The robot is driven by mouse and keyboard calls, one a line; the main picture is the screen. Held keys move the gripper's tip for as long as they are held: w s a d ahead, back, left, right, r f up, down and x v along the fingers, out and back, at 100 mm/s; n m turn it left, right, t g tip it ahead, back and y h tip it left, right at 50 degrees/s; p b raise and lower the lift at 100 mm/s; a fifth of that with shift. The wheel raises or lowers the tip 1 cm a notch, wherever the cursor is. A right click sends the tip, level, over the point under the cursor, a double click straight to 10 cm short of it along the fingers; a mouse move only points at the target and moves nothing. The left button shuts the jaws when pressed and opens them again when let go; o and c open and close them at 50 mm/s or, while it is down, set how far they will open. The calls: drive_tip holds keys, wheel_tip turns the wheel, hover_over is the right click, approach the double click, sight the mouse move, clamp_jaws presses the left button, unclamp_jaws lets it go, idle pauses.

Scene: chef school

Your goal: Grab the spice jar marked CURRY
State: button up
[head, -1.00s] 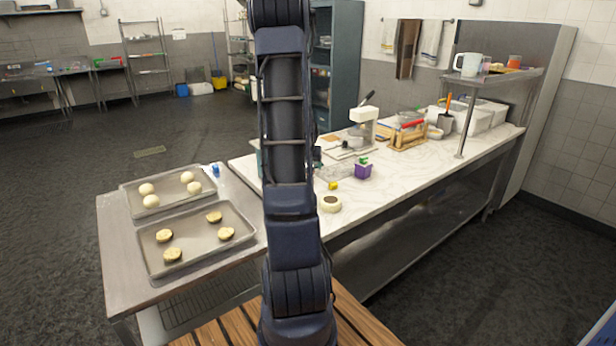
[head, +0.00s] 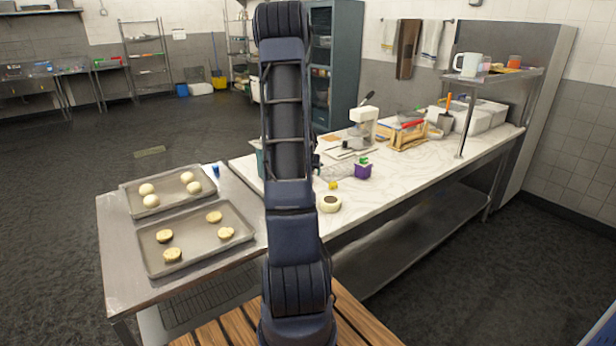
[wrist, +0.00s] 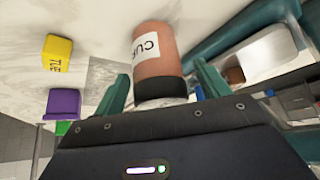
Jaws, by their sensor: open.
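In the wrist view, the spice jar (wrist: 155,52) is orange-brown with a black end and a white label whose visible letters read "CU" and part of another. My gripper (wrist: 161,72) is open, with one teal finger on either side of the jar's black end. The jar lies in the gap between the fingers and reaches beyond their tips. I cannot tell whether either finger touches it. In the head view, the jar and my gripper are hidden behind my arm.
A yellow block (wrist: 56,53) and a purple container (wrist: 63,103) are left of the jar on the marble counter (head: 420,160). A teal-edged bin (wrist: 225,35) is close on the right. A cream roll (head: 329,203) sits near the counter's front edge.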

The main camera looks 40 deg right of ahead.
drive_tip(key=c, duration=1.1)
drive_tip(key=shift+r, duration=0.15)
